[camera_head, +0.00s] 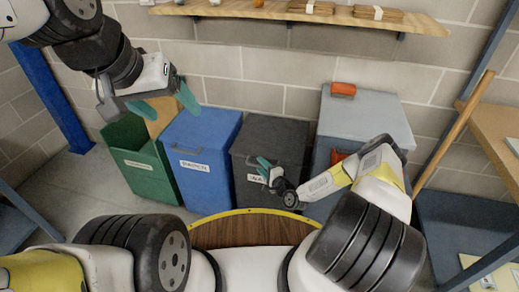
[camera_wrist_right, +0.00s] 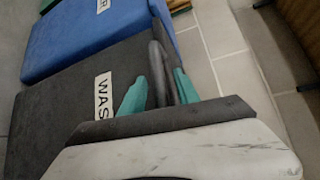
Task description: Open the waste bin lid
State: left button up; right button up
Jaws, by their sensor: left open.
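The waste bin (camera_head: 275,170) is dark grey with a white label, partly hidden by my right gripper. Its lid (camera_head: 272,132) looks closed. My right gripper (camera_head: 264,170) is at the bin's front, beside the label. The label there reads "WAS" (camera_wrist_right: 103,95). My left gripper (camera_head: 168,103) is open and empty, above the green and blue bins.
A blue bin (camera_head: 200,150) stands left of the waste bin, and an open green bin (camera_head: 135,170) with cardboard further left. A grey-blue bin (camera_head: 365,115) with an orange item on top stands right. A wooden shelf (camera_head: 270,10) runs above.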

grip_shut()
dwell(1.3)
